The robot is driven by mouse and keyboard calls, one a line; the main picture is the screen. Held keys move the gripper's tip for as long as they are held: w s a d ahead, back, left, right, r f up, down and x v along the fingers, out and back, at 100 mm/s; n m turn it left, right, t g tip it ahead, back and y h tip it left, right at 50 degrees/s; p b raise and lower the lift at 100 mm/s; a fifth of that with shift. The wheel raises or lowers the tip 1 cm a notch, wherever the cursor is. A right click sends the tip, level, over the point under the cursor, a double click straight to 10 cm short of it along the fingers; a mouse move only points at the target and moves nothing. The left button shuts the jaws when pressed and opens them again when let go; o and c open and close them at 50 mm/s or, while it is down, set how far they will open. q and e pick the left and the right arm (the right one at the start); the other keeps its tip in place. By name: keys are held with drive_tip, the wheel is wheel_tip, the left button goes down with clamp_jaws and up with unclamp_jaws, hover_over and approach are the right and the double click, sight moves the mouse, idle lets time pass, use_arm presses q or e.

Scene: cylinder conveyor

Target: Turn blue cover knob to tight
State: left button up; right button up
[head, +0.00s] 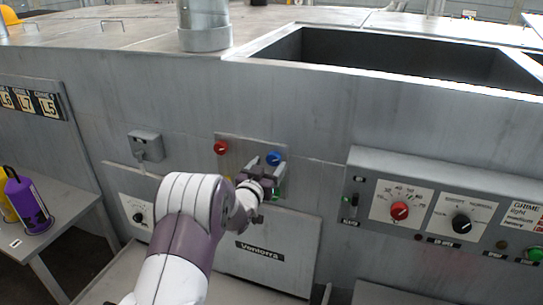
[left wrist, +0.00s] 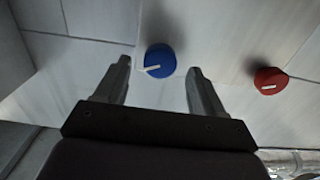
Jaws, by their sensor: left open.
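The blue knob (head: 273,158) is on a small metal plate on the front of the grey machine. In the left wrist view the blue knob (left wrist: 159,61) shows a white pointer line aimed to the left. My left gripper (head: 264,172) is just in front of the plate, close below the blue knob. In the wrist view its two fingers (left wrist: 160,72) are apart and empty, with the knob between and just beyond their tips. I cannot tell whether either finger touches it. My right gripper is not in view.
A red knob (head: 221,147) is left of the blue one on the plate; it also shows in the wrist view (left wrist: 269,81). A control box (head: 440,205) with red and black dials juts out at the right. A grey socket box (head: 146,145) is at the left.

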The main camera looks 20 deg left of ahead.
sight(274, 159)
use_arm(q)
drive_tip(key=shift+w+r, duration=0.15)
drive_tip(key=shift+w, duration=0.5)
drive_tip(key=shift+w+p, duration=0.3)
drive_tip(key=shift+w, duration=0.2)
